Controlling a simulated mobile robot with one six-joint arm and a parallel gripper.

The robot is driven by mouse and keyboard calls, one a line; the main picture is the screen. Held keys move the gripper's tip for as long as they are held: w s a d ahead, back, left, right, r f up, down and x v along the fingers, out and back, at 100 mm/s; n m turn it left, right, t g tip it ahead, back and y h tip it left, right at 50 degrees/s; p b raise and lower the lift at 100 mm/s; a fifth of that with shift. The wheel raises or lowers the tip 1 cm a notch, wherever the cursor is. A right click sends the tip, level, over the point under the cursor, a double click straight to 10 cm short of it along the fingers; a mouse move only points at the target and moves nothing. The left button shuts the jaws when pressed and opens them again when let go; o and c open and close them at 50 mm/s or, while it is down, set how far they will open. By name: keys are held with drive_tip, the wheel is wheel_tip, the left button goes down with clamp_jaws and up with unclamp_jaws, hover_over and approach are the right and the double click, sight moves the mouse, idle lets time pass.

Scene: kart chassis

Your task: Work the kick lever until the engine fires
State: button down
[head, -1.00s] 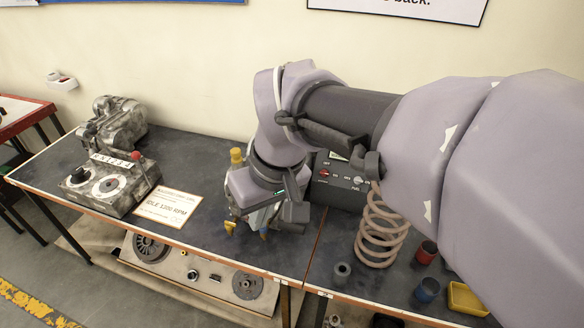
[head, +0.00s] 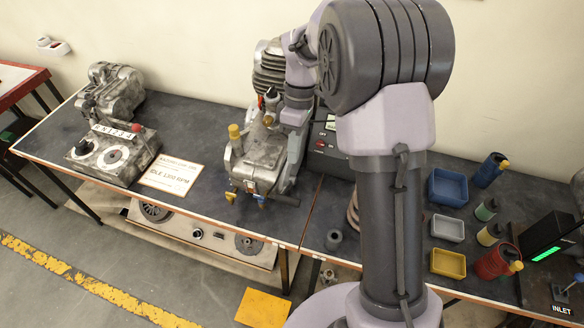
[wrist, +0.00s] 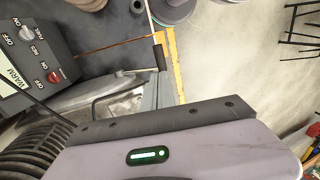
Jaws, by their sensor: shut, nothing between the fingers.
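The grey engine (head: 258,165) stands on the dark bench, with a finned cylinder (head: 268,72) behind. The kick lever's black pedal (head: 287,200) sticks out low at the engine's front right. In the wrist view the black pedal (wrist: 159,56) is on a silver arm (wrist: 132,73), near the bench edge. My gripper (head: 292,117) is above the engine's right side, above and behind the pedal. The control box (wrist: 32,60) has switches and a label reading WARM.
Trays (head: 447,188) and bottles (head: 487,209) stand at the right. My arm covers the bench right of the control box (head: 325,150). The floor in front holds a yellow plate (head: 262,306).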

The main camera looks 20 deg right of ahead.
sight(289, 198)
drive_tip(key=b+x, duration=0.4)
drive_tip(key=x, duration=0.8)
drive_tip(key=shift+f, duration=0.15)
drive_tip(key=shift+s+f, duration=0.1)
